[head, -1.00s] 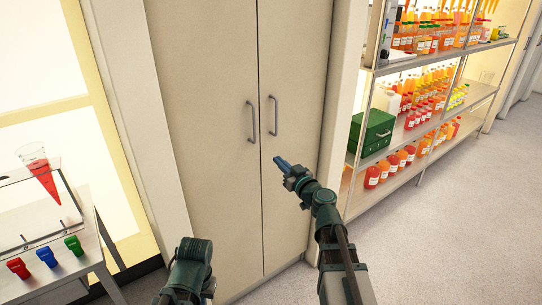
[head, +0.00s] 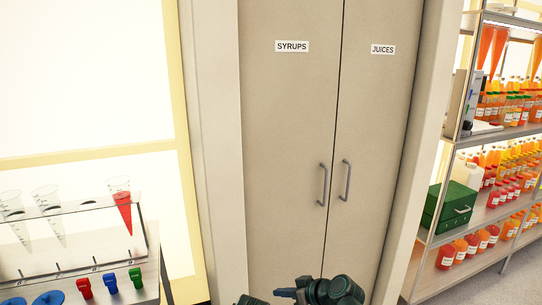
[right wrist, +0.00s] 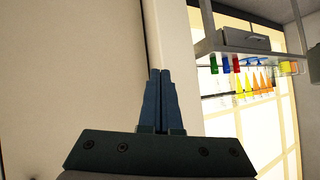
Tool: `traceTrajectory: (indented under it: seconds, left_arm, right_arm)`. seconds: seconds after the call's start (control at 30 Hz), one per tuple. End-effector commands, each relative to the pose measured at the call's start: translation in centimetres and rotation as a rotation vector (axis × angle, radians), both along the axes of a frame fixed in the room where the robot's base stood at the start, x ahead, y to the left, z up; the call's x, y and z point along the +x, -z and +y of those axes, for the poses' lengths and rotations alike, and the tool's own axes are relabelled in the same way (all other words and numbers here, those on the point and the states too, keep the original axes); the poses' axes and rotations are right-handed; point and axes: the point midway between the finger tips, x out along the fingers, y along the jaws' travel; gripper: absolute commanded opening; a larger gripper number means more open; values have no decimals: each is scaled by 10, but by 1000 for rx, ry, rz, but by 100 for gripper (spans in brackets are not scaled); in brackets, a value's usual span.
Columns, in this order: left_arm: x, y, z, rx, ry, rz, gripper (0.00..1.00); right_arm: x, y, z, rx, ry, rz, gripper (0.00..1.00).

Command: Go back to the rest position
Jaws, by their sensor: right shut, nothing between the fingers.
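My right gripper (head: 286,293) shows at the bottom edge of the head view, low in front of the cupboard, with the arm folded behind it. In the right wrist view its two blue fingers (right wrist: 160,100) are together with nothing between them. The left gripper is out of the head view; a small dark piece at the bottom edge, left of the right gripper, may be part of my left arm. The cupboard has two closed beige doors, one labelled SYRUPS (head: 285,140) and one labelled JUICES (head: 375,140).
At the left stands a metal table with a rack (head: 70,208) holding cones, one with red liquid (head: 123,208), and coloured valves in front. At the right a shelf (head: 478,226) holds bottles and a green box (head: 455,208). The doors' handles (head: 346,180) stick out.

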Motion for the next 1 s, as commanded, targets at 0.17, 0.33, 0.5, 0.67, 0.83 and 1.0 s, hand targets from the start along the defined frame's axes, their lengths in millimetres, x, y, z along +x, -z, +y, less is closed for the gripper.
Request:
traceTrajectory:
  seconds: [0.17,0.33,0.5,0.67,0.83,1.0]
  left_arm:
    - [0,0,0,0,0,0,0]
    - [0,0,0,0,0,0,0]
    - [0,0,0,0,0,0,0]
    - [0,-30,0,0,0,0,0]
    - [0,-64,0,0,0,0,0]
    - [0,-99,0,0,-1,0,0]
  right_arm:
    - [-81,63,27,-251,-38,379,0]
    - [-130,89,12,-482,67,595,0]
    - [-164,94,-12,-688,227,715,0]
    - [-171,63,-22,-750,300,741,0]
    - [-171,29,-22,-747,298,740,0]
    - [-171,-6,-21,-746,297,739,0]
